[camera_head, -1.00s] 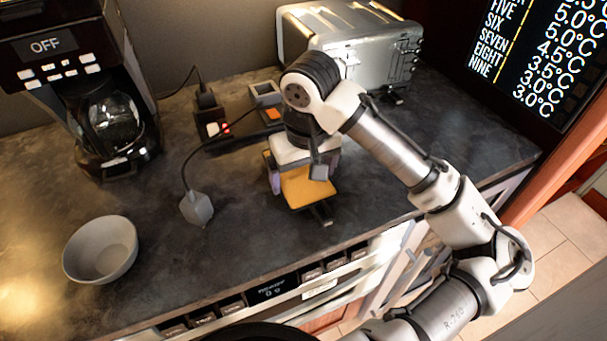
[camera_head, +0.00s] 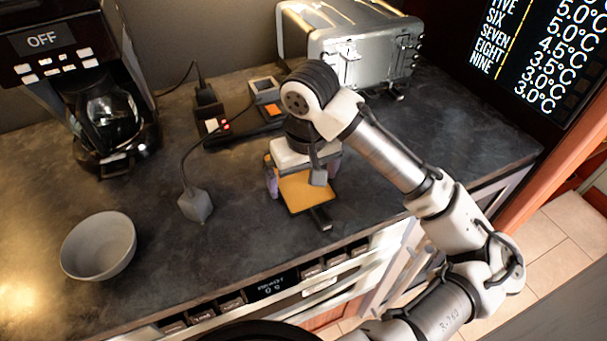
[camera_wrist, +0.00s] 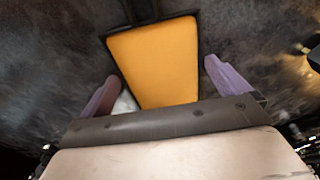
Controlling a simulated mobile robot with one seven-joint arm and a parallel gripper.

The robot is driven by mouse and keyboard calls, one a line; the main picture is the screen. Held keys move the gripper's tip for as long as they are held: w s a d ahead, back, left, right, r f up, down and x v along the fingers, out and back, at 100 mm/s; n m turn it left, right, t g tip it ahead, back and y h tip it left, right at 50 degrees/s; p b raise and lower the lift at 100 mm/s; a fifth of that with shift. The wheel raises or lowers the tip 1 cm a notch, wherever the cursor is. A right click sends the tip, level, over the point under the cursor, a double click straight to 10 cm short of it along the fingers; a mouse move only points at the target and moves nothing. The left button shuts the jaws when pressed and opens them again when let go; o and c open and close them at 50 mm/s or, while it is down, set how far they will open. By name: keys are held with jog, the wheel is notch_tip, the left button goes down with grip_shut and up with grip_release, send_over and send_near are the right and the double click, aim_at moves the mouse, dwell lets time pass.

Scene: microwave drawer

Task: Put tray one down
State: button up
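Tray one appears to be the orange-yellow panel with a dark rim (camera_head: 306,191) near the counter's front edge. It also shows in the wrist view (camera_wrist: 155,62), with a dark handle at its far end. It seems to lie flat on the counter, though its underside is hidden. My gripper (camera_head: 302,178) is directly over its rear part, pointing down. In the wrist view, my gripper (camera_wrist: 160,78) has its purple fingers spread on either side of the tray, with gaps visible between fingers and rim. A small white patch shows beside the left finger.
A silver toaster-like appliance (camera_head: 365,50) stands behind my arm. A power strip (camera_head: 212,128) and a small device (camera_head: 264,87) lie behind the tray. A grey plug block (camera_head: 195,205), bowl (camera_head: 98,246) and coffee maker (camera_head: 112,110) are to the left. Counter right of the tray is clear.

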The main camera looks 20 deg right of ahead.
aim_at(307, 191)
jog(key=shift+r, duration=0.15)
notch_tip(307, 191, up, 13)
jog(key=s, duration=0.1)
jog(key=shift+p, duration=0.35)
jog(key=shift+d, duration=0.1)
